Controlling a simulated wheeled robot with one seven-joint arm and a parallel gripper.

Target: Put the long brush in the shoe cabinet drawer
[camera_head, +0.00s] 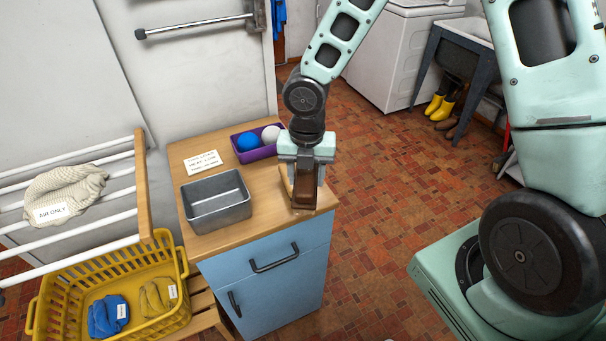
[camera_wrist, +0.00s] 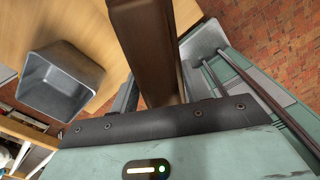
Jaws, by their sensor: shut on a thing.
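My gripper (camera_head: 305,180) is shut on a long brown wooden piece, which I take to be the long brush (camera_head: 306,193). It hangs at the right end of the cabinet's wooden top, and I cannot tell whether it touches the top. In the wrist view the brush (camera_wrist: 148,45) runs up from between the jaws; no bristles show. The shoe cabinet (camera_head: 265,292) is blue. Its drawer (camera_head: 297,248), with a dark bar handle, is shut. A door with a second handle is below it.
A grey metal tin (camera_head: 217,201), also in the wrist view (camera_wrist: 58,83), stands on the cabinet top. Beside it are a label card (camera_head: 203,162) and a purple tray (camera_head: 257,153) with two balls. A yellow basket (camera_head: 180,322) stands left. Tiled floor before the cabinet is clear.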

